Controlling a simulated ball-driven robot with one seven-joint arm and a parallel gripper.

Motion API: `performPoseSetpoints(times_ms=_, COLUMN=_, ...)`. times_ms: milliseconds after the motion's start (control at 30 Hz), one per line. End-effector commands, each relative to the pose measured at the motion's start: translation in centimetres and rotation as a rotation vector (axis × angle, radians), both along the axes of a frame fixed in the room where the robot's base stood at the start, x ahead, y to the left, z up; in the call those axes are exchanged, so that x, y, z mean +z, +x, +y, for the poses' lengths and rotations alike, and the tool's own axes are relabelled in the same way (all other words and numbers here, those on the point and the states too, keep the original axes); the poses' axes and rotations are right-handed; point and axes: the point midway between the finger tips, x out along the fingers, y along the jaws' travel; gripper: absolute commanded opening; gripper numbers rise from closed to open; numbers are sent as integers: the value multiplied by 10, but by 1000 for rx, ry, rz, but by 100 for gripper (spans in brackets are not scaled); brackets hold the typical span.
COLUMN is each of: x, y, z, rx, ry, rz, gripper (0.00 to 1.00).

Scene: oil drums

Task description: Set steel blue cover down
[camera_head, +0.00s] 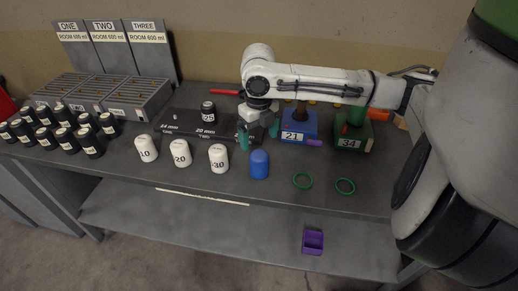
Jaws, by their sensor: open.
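The blue domed cover (259,164) stands upright on the grey table, near its front edge. It is right of the white domed cover marked 30 (219,159). My gripper (258,134) is just behind and above the blue cover in the picture, with its two teal fingers apart. I see nothing held between them. The fingers look clear of the blue cover, though their exact height above the table is hard to tell.
White covers 10 (146,148) and 20 (180,153) stand left. Blue block 21 (297,127) and green block 34 (352,137) stand behind. Several black drums (88,143) crowd the left. A purple bin (313,242) sits on the lower shelf.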

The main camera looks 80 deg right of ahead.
Motion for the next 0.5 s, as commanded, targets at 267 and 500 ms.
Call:
performPoseSetpoints(times_ms=267, x=17, y=0, z=0, rx=2, ry=0, rz=0, gripper=91)
performPoseSetpoints(times_ms=500, x=28, y=60, z=34, rx=-32, ry=15, rz=-125, gripper=91)
